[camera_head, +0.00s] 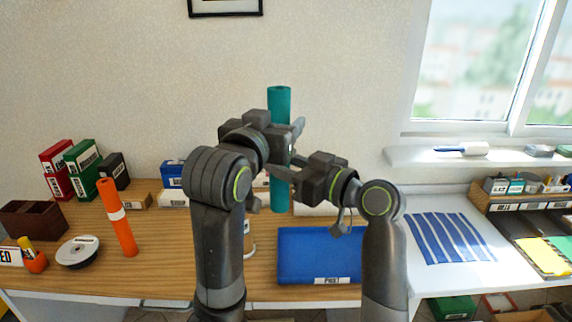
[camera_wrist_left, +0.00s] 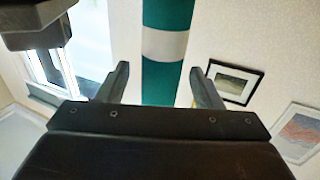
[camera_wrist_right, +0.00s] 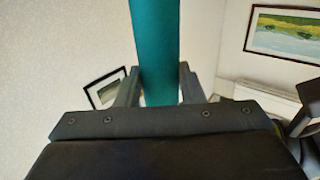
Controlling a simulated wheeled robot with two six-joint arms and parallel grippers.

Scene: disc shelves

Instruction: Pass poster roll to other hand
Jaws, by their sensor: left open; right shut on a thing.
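The teal poster roll (camera_head: 279,101) stands upright in the air in front of the wall, above the desk's back part. My right gripper (camera_wrist_right: 158,88) is shut on the roll, with a finger on each side of it. My left gripper (camera_wrist_left: 160,82) is open, and the roll with its white band (camera_wrist_left: 166,45) shows between its spread fingers, with gaps on both sides. In the head view the left gripper (camera_head: 297,133) is at the roll's upper part, above the right gripper (camera_head: 275,172). The roll's middle is hidden behind my grippers.
A blue tray (camera_head: 305,255) lies below my arms. A striped blue mat (camera_head: 450,238) is at right.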

